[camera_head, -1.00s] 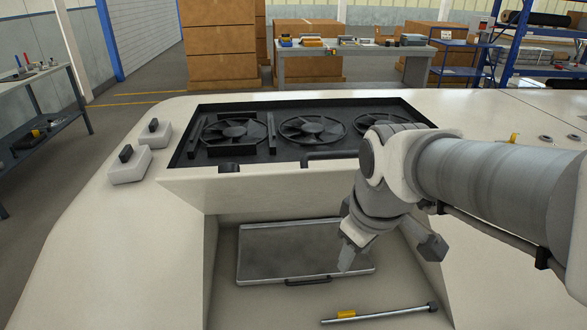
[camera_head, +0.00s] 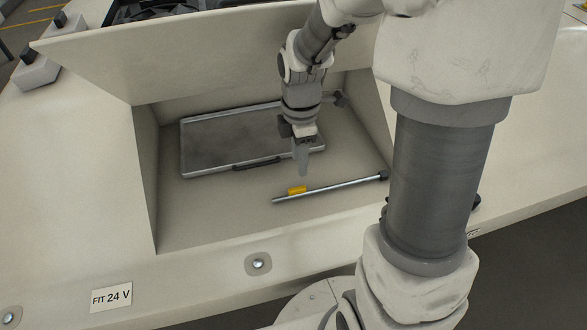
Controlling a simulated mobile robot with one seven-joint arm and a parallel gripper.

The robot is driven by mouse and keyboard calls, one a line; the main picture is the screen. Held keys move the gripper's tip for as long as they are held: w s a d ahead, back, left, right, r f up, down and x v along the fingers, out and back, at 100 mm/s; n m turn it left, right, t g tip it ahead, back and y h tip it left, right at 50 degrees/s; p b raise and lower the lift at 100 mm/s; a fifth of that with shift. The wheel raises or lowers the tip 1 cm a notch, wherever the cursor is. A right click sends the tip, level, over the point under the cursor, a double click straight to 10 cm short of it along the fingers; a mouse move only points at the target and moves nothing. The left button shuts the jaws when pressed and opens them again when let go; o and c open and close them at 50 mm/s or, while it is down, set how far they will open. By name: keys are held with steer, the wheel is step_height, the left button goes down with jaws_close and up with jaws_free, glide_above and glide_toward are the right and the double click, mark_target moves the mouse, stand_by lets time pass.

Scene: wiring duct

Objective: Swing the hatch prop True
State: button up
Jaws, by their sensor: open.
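The hatch prop (camera_head: 340,187) is a thin grey metal rod lying along the floor of the recess, with a dark pivot at its right end. A yellow grip (camera_head: 297,190) sits near its left end. My gripper (camera_head: 304,170) points down just above and behind the rod, close to the yellow grip and apart from it as far as the view shows. Its jaws are open and empty, seen nearly edge-on. The hatch lid (camera_head: 200,50) stands raised along the back of the recess.
A flat grey framed panel (camera_head: 215,138) with a dark handle (camera_head: 256,164) lies in the recess behind the rod. Recess walls rise at left and right. The pale front surface holds a round fastener (camera_head: 259,264) and a "FIT 24 V" label (camera_head: 111,297). The recess floor left of the rod is clear.

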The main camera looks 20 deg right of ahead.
mark_target(299, 188)
step_height(299, 188, down, 10)
steer(key=b, duration=0.2)
steer(key=shift+f+b, duration=0.15)
steer(key=shift+b, duration=0.25)
jaws_close()
steer(key=shift+w, duration=0.2)
stand_by(0.9)
